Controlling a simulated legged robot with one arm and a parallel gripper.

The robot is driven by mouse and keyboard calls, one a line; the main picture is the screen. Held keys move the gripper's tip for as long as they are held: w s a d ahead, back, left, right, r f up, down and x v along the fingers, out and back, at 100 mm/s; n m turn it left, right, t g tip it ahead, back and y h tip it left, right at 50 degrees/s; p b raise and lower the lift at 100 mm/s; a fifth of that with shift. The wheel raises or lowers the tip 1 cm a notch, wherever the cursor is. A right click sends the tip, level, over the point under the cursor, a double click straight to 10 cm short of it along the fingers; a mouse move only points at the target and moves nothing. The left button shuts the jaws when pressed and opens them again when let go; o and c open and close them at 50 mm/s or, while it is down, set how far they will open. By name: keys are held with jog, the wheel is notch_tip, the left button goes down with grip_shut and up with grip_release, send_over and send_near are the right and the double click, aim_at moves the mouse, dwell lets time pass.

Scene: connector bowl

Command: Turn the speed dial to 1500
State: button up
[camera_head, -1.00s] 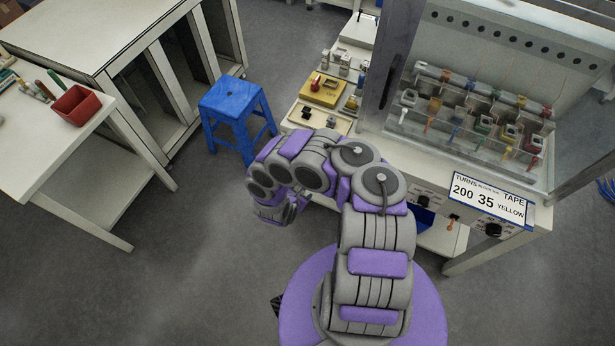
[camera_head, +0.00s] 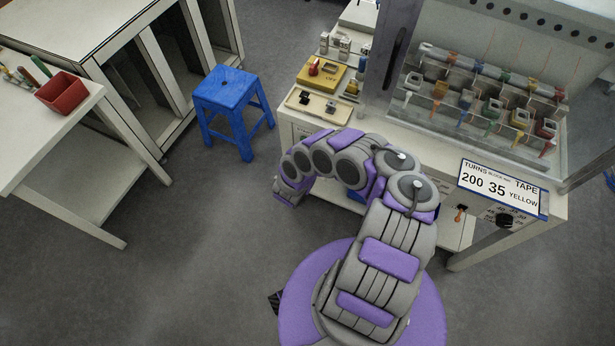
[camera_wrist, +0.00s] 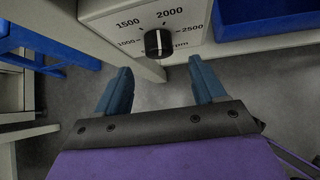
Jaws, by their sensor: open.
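The speed dial (camera_wrist: 158,43) is a black round knob with a white pointer line on a pale panel, seen in the wrist view. Printed marks 1000, 1500, 2000 and 2500 surround it, with a partly hidden "rpm". The pointer is nearly straight up, between 1500 and 2000. My gripper (camera_wrist: 160,70) is open and empty. Its two blue fingers lie just below the dial in the picture, one to each side, with no visible contact. In the head view my arm hides the gripper's fingers and part of the bench front.
A blue bin (camera_wrist: 262,25) sits right of the dial panel. A bench leg stands left of the dial. In the head view, a sign (camera_head: 502,188), another black knob (camera_head: 504,221) and an orange-handled switch (camera_head: 460,214) are on the bench front. A blue stool (camera_head: 233,90) stands left.

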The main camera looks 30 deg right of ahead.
jog(key=b+x, duration=0.3)
jog(key=x, duration=0.3)
jog(key=shift+b, duration=0.3)
jog(key=shift+w+f, duration=0.1)
jog(key=c, duration=1.1)
